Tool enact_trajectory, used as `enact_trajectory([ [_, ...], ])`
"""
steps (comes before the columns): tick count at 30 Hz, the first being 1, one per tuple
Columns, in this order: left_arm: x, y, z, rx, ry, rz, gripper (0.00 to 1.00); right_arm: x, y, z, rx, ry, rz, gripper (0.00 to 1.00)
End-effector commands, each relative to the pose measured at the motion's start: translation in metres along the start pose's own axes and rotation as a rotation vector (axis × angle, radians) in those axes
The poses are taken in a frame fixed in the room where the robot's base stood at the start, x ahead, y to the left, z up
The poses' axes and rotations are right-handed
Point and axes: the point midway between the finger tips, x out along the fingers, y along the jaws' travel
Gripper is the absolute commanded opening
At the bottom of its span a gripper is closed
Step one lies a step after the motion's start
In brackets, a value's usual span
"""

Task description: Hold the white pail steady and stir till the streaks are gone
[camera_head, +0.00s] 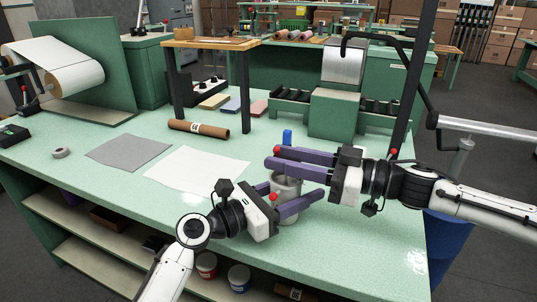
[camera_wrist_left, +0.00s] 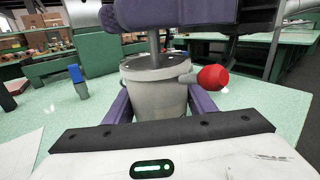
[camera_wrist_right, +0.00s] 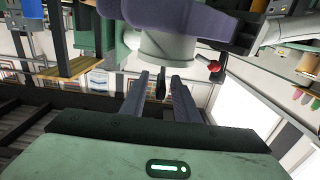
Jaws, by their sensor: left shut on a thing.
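The pale grey-white pail (camera_head: 286,188) stands on the green bench; it fills the middle of the left wrist view (camera_wrist_left: 155,95). My left gripper (camera_head: 318,200) is shut on it, one purple finger on each side. A red knob (camera_wrist_left: 213,77) juts from the pail's side. A thin stirrer shaft (camera_wrist_left: 154,48) rises from the pail. My right gripper (camera_head: 270,156) is above the pail. In the right wrist view the dark stirrer end (camera_wrist_right: 162,85) lies between its parted fingers, with a gap showing. The pail's contents and streaks are hidden.
A white sheet (camera_head: 195,170), a grey sheet (camera_head: 128,151) and a brown roll (camera_head: 198,129) lie left of the pail. A blue-topped item (camera_head: 287,137) stands just behind it. A green roller machine (camera_head: 340,112) and a dark post (camera_head: 407,80) are further back.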

Motion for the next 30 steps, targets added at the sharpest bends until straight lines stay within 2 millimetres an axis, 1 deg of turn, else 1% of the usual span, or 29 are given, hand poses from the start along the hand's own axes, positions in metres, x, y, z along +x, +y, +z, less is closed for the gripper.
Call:
enact_trajectory([
  [1,0.000,0.000,-0.001,-0.001,0.001,0.000,0.13,0.010,-0.001,0.000,0.000,0.001,-0.003,0.28],
  [3,0.000,0.000,-0.001,-0.001,0.001,0.000,0.13,0.019,-0.001,0.000,0.000,0.001,-0.003,0.28],
  [7,0.000,0.000,-0.001,-0.001,0.001,0.000,0.13,0.031,0.000,0.000,0.001,0.001,-0.001,0.28],
  [11,0.000,0.000,-0.001,-0.001,0.001,0.000,0.13,0.035,0.000,0.000,0.001,0.000,0.000,0.28],
  [18,0.000,0.000,-0.001,-0.001,0.001,0.000,0.13,0.035,0.000,0.000,0.001,0.001,0.000,0.28],
  [23,0.000,0.000,-0.001,-0.001,0.002,0.000,0.13,0.035,0.000,0.000,0.000,0.001,0.000,0.01],
  [30,0.000,0.000,-0.001,-0.001,0.002,0.000,0.13,0.035,0.000,0.000,0.001,0.001,0.004,0.00],
])
